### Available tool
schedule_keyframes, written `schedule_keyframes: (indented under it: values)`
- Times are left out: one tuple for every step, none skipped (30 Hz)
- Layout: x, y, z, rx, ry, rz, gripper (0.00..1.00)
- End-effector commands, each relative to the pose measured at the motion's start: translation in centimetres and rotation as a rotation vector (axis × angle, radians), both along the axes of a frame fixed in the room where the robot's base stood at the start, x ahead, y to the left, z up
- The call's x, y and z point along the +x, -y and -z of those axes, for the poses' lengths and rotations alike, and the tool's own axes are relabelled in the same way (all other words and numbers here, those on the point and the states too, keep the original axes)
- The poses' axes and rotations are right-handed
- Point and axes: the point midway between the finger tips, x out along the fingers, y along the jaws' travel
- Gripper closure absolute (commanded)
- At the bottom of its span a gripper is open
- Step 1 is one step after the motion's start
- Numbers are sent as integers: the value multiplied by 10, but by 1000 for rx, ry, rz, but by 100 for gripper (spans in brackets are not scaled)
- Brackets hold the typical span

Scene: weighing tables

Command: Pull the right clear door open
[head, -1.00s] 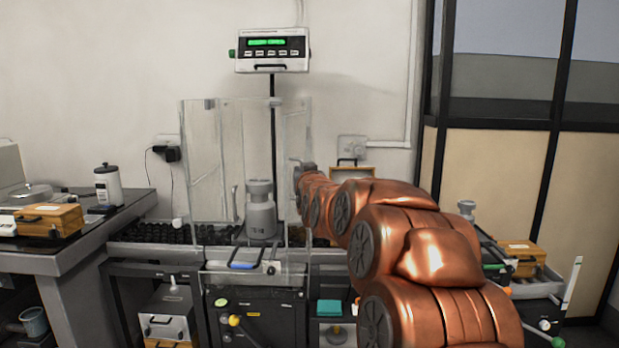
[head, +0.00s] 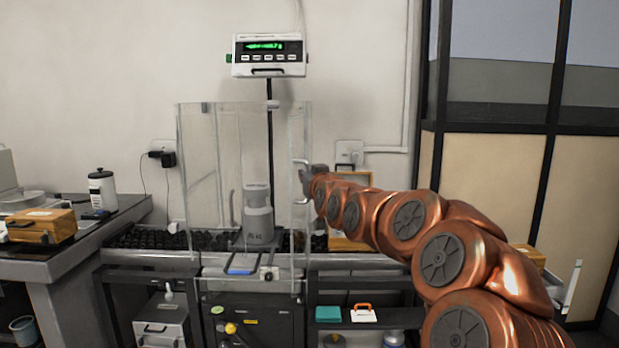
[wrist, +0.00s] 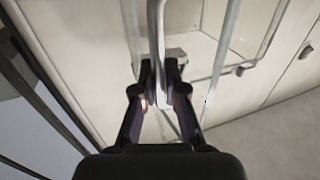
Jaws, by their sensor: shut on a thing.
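The clear draft shield (head: 196,150) stands on the weighing bench, with a grey weight (head: 258,218) inside it. The right clear door (head: 298,130) is at the shield's right side, seen nearly edge-on; I cannot tell how wide any gap is. Its upright bar handle (head: 302,199) sticks out on the right. My gripper (head: 308,178) is at that handle. In the wrist view, the fingers of my gripper (wrist: 160,72) are closed around the handle (wrist: 155,25). Part of the grip is hidden by my own arm.
A scale display (head: 269,55) stands on a pole behind the shield. A wooden box (head: 352,242) sits behind my arm. A side table (head: 60,250) at left holds a wooden case (head: 40,226) and a white bottle (head: 102,189).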

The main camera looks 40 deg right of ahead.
Motion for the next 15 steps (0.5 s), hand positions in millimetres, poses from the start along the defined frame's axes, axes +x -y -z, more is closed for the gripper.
schedule_keyframes:
  values:
    - [0, 0, -1, 1, 1, 0, 100]
    - [0, 0, -1, 1, 1, 0, 100]
    - [0, 0, -1, 1, 1, 0, 100]
    - [0, 0, -1, 1, 1, 0, 100]
    - [-1, 0, -1, 1, 1, 0, 100]
    - [-1, 0, -1, 1, 1, 0, 87]
    - [-1, 0, -1, 1, 1, 0, 84]
    - [-1, 0, -1, 1, 1, 1, 81]
    - [0, 0, -1, 1, 1, 1, 77]
    - [0, 0, -1, 1, 1, 1, 74]
    - [0, 0, 0, 1, 0, 1, 71]
    - [-1, 0, 0, 1, 0, 1, 66]
    - [0, 0, 0, 1, 0, 1, 63]
    - [0, 0, 0, 1, 0, 1, 63]
    - [0, 0, 0, 1, 0, 1, 63]
